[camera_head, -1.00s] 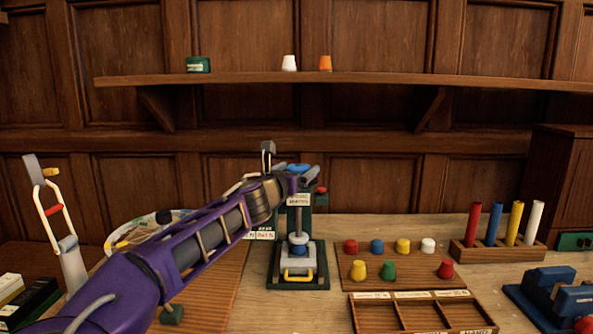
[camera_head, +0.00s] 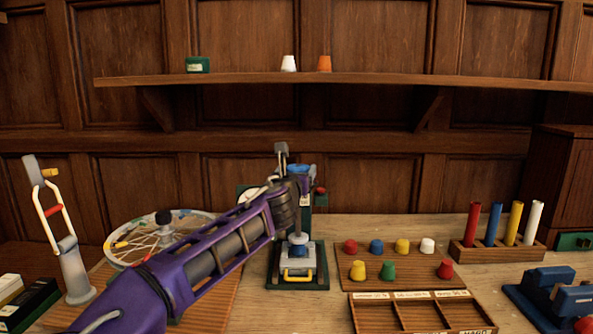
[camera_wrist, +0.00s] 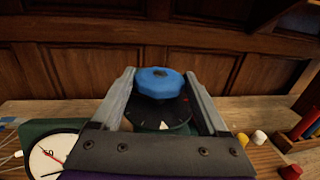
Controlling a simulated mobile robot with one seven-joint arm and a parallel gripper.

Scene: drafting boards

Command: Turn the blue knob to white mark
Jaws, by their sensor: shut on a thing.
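The blue knob (camera_wrist: 161,80) sits on a black dial plate (camera_wrist: 150,114) between the two grey fingers of my gripper (camera_wrist: 159,73) in the wrist view. My gripper is shut on the knob's sides. A white triangular mark (camera_wrist: 163,126) shows on the near part of the dial plate, and a small red mark shows at its right. Any pointer on the knob cannot be made out. In the head view, the knob (camera_head: 299,168) shows partly behind my wrist, on top of the green press-like stand (camera_head: 273,268).
A round white gauge with a red needle (camera_wrist: 52,156) is left of the gripper. In the head view, a spoked wheel (camera_head: 123,226) stands left of my arm. Several coloured caps lie on a wooden board (camera_head: 400,280) to the right. A wooden shelf (camera_head: 400,82) crosses the wall behind.

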